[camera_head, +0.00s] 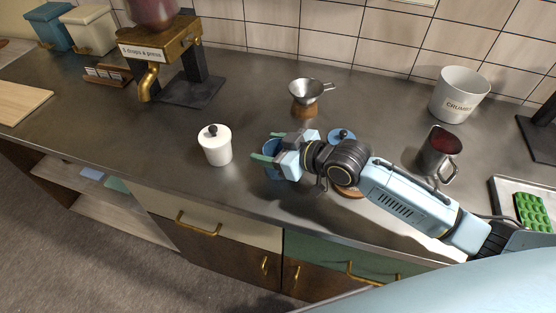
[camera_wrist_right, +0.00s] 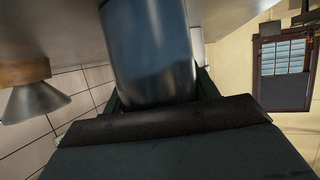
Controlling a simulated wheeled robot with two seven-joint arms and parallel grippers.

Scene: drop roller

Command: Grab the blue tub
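The blue tub (camera_wrist_right: 150,50) is a smooth blue cylinder that fills the middle of the right wrist view. In the head view only a bit of it (camera_head: 271,173) shows below my right gripper (camera_head: 268,146). The two green fingers of this gripper (camera_wrist_right: 158,92) lie on either side of the tub, close against its wall. I cannot tell whether they press on it or whether it is lifted. A blue lid with a black knob (camera_head: 342,134) shows behind my right forearm, partly hidden. My left gripper is not in view.
A white lidded tub (camera_head: 216,150) stands left of the gripper. A metal funnel on a wooden base (camera_head: 306,95) is behind it. A metal mug (camera_head: 437,155) and a white crumbs bin (camera_head: 458,96) stand right. A brass dispenser (camera_head: 163,50) is back left. The counter's front edge is close.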

